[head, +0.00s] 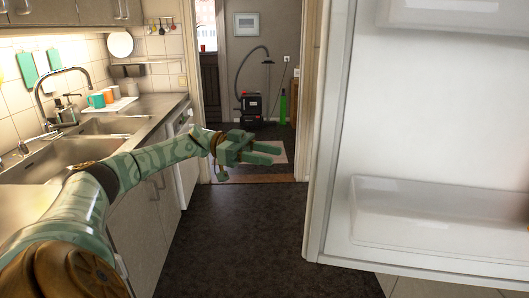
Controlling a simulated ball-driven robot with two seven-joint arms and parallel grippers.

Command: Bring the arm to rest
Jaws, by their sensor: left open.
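My left arm comes in from the lower left and reaches forward past the sink counter. Its gripper (267,154) is green, open and empty, held in the air over the dark floor in front of the doorway. The two fingers point to the right with a gap between them. Nothing touches the gripper. My right gripper is not in view.
A white open door or panel with shelf bins (430,215) fills the right side, close by. On the left is a counter with a sink (60,155), a tap and cups (97,100). The dark floor (250,240) between them is clear. A vacuum cleaner (252,108) stands beyond the doorway.

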